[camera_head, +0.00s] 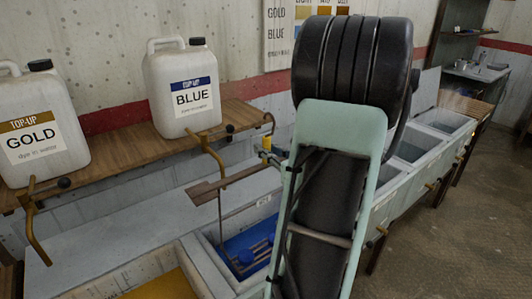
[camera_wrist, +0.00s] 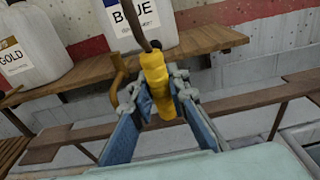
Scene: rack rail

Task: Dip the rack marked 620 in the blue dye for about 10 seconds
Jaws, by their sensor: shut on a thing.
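My gripper (camera_wrist: 160,100) is shut on a yellow grip (camera_wrist: 153,66) with a dark rod rising from it. In the head view the yellow grip (camera_head: 266,143) shows just left of my arm, above the blue vat. The blue dye (camera_head: 232,243) fills the vat behind and left of my arm. A rack with blue pieces (camera_head: 246,257) sits low in that vat, at the dye. A thin grey rod rises from it toward the brown rail (camera_head: 225,187). My arm hides the vat's right part. I cannot read any rack number, nor see whether the grip joins this rack.
A vat with gold dye (camera_head: 165,286) is at the front left. White jugs marked GOLD (camera_head: 40,128) and BLUE (camera_head: 183,88) stand on a wooden shelf (camera_head: 115,147) behind. Brass hooks (camera_head: 208,150) stick out near it. More vats (camera_head: 441,122) run off to the right.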

